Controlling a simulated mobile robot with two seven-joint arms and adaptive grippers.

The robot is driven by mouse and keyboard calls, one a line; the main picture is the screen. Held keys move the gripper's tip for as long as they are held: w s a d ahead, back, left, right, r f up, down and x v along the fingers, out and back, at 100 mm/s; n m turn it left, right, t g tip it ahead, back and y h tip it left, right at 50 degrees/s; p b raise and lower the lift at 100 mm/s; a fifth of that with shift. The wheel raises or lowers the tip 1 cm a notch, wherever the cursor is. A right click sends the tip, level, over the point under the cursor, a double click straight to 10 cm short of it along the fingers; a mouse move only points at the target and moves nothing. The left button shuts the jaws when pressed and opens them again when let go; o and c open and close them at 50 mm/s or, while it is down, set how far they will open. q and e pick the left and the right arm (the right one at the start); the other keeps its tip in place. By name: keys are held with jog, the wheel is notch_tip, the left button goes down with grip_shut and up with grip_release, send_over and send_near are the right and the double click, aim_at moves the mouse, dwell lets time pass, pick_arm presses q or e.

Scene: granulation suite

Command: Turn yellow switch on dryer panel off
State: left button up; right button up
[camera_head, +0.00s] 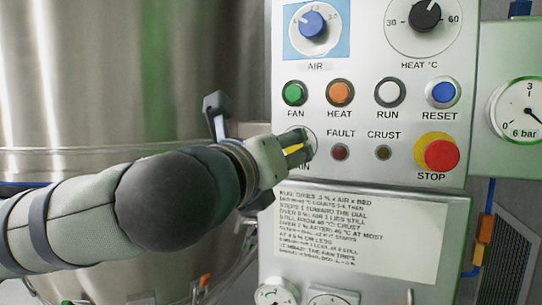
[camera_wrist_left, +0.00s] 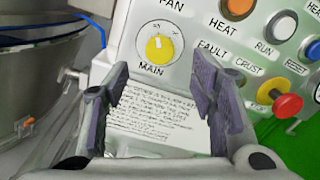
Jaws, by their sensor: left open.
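The yellow switch (camera_wrist_left: 159,47) is a round knob on a white disc above the label MAIN on the dryer panel (camera_wrist_left: 196,15). In the head view a sliver of the yellow switch (camera_head: 293,149) shows past my left gripper (camera_head: 298,146), which covers most of it. In the left wrist view my left gripper (camera_wrist_left: 158,95) is open and empty, with its two dark fingers apart. The switch lies ahead, between and beyond the fingertips. Whether a fingertip touches the panel cannot be told. My right gripper is not in view.
The red stop button (camera_head: 441,154), the fault lamp (camera_head: 340,152) and the fan button (camera_head: 294,93) are close by on the panel. An instruction sheet (camera_head: 360,232) is below. A large steel vessel (camera_head: 130,80) stands at the left. A pressure gauge (camera_head: 522,108) is at the right.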

pick_arm(q)
jog(key=v, duration=0.5)
